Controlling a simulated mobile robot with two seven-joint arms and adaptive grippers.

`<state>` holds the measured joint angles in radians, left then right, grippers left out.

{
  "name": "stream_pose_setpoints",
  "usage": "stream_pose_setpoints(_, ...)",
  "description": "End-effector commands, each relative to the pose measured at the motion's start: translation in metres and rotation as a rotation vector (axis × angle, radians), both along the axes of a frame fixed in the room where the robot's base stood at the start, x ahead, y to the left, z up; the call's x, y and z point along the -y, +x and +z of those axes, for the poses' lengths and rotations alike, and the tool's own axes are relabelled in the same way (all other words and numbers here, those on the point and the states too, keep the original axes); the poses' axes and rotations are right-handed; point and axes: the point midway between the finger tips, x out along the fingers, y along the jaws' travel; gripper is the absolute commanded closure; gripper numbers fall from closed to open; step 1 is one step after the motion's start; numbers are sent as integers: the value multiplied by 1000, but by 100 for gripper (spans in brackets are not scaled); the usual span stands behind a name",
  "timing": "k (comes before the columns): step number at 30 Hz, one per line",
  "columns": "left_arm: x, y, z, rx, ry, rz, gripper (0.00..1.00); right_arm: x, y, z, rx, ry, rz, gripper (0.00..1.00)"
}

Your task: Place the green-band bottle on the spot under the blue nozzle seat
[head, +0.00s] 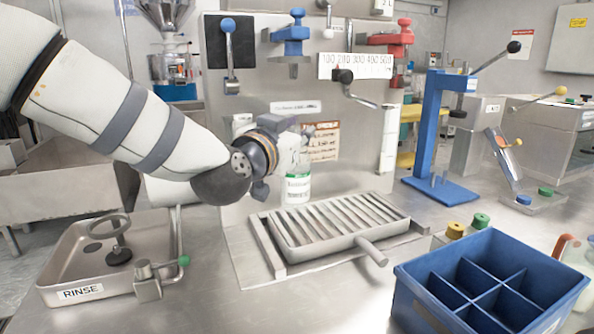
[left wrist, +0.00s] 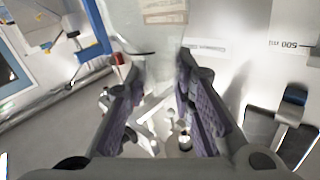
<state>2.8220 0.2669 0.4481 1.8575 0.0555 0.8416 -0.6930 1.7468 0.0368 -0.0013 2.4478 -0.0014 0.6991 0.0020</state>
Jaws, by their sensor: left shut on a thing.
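The green-band bottle (head: 298,188) is white with a green band and shows upright below my left gripper (head: 293,152) in the head view. My left gripper is shut on it, and the gripper hides its upper part. The bottle is at the back edge of the slatted tray (head: 395,224); I cannot tell whether its base touches anything. The blue nozzle seat (head: 291,34) is on the back panel, above the gripper in the picture. In the left wrist view the purple-padded fingers (left wrist: 160,105) stand apart, and the bottle is not clear between them. My right gripper is not in view.
A red seat (head: 398,38) and a lever crank (head: 358,90) are right of the blue seat. A blue press (head: 430,120) stands right. A blue divided crate (head: 420,290) is at front right, with capped bottles (head: 455,231) behind it. A RINSE tray (head: 60,275) is left.

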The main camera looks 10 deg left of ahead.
Motion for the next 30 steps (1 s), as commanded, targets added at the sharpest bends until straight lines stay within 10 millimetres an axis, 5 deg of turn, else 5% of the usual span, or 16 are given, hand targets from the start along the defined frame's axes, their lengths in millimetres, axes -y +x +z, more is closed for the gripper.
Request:
stream_pose_setpoints(12, -10, 22, -57, 0, -2, 0, 100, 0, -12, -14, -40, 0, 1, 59)
stream_pose_setpoints(22, -9, 21, -59, 5, 0, -1, 100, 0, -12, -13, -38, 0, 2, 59)
stream_pose_setpoints(23, -9, 21, -60, 5, 0, -2, 75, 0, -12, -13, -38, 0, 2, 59)
stream_pose_setpoints(25, -9, 21, -59, 5, -1, -1, 59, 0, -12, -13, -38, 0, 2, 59)
stream_pose_setpoints(30, -9, 21, -59, 5, -1, -1, 57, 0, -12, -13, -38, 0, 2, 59)
